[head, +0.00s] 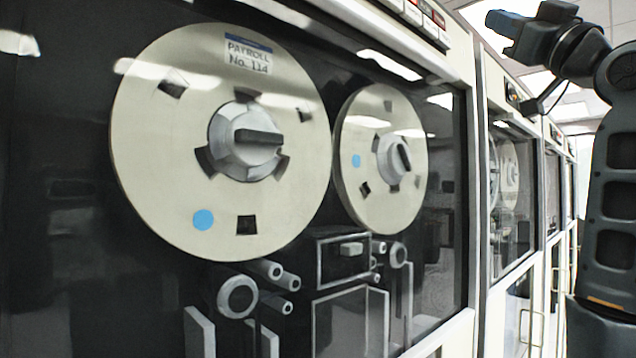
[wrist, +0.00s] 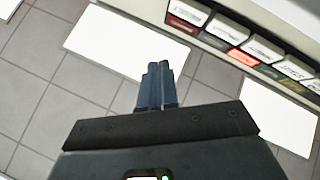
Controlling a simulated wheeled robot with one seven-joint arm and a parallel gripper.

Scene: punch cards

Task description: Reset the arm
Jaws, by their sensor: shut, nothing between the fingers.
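My gripper (head: 505,22) is at the upper right of the head view, raised beside the top of the cabinet row. Its bluish fingers point left. In the wrist view the two fingers (wrist: 156,84) lie together, shut with nothing between them. My dark arm stands along the right edge of the head view, bent at the top. The gripper appears apart from the cabinets.
A tape cabinet fills the left, with a large reel (head: 150,130) labelled "PAYROLL No. 114" and a second reel (head: 358,185) behind glass. More cabinets (head: 512,200) recede right. A row of coloured buttons (wrist: 240,57) shows at the wrist view's upper right.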

